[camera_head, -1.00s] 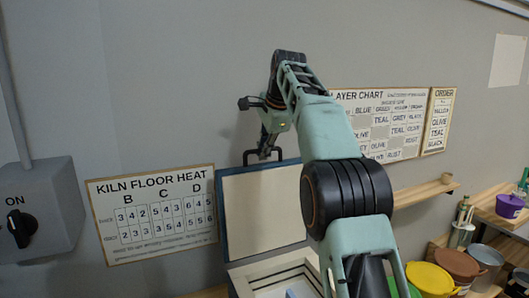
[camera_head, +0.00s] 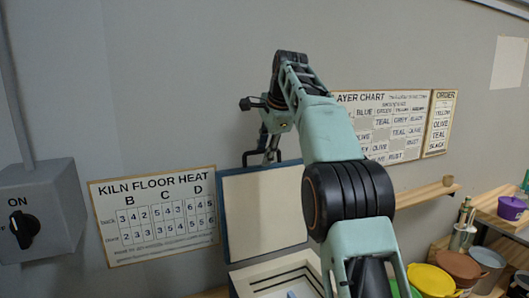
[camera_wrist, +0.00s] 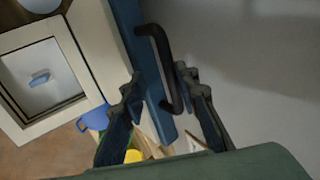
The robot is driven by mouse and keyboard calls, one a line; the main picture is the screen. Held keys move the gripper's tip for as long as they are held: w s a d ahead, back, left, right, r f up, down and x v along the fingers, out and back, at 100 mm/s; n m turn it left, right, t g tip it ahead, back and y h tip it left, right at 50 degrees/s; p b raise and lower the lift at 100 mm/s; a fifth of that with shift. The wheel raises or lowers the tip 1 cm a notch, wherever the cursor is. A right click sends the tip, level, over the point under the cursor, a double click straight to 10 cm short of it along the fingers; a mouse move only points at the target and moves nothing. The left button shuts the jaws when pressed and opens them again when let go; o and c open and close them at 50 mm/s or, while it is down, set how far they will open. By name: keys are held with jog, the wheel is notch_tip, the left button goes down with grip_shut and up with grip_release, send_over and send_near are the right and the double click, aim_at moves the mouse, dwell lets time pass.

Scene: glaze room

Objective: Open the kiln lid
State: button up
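The kiln lid (camera_head: 262,215) stands raised and upright against the wall, with a pale inner face and a blue frame. Its dark bar handle (camera_head: 247,157) is at the top edge and also shows in the wrist view (camera_wrist: 163,60). My gripper (camera_head: 267,142) is at the handle. In the wrist view my gripper (camera_wrist: 160,78) has its two fingers spread, one on each side of the handle's near end, with gaps visible. The kiln body (camera_head: 262,284) is open below, its pale chamber showing a small blue piece (camera_wrist: 39,78) inside.
A grey switch box (camera_head: 38,205) reading ON and a heat chart (camera_head: 155,215) are on the left wall. Right are a small shelf (camera_head: 425,195), several buckets including a yellow one (camera_head: 430,280), and a purple pot (camera_head: 511,207). The wall is close behind the lid.

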jog(key=v, duration=0.7)
jog(key=shift+s+r, duration=0.15)
dwell(0.3)
